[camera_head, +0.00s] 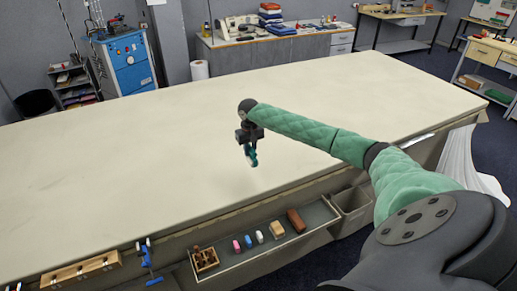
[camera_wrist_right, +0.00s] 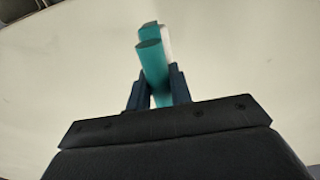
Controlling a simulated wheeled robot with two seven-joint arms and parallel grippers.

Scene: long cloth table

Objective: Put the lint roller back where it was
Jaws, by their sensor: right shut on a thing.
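The lint roller (camera_head: 253,158) has a teal part and hangs below my right gripper (camera_head: 247,147), above the cream table (camera_head: 150,130). In the right wrist view the teal part of the lint roller (camera_wrist_right: 154,62) sits between the two dark fingers of my right gripper (camera_wrist_right: 158,88), which is shut on it. A whitish part shows beside the teal at its far end. The rest of the roller is hidden by the fingers. My left gripper is not in view.
A grey tray (camera_head: 262,257) along the table's front edge holds a small wooden box (camera_head: 204,260), several small coloured pieces and a brown block (camera_head: 296,221). A grey bin (camera_head: 352,208) is at its right end. A wooden rack (camera_head: 82,272) is at lower left. The tabletop is clear.

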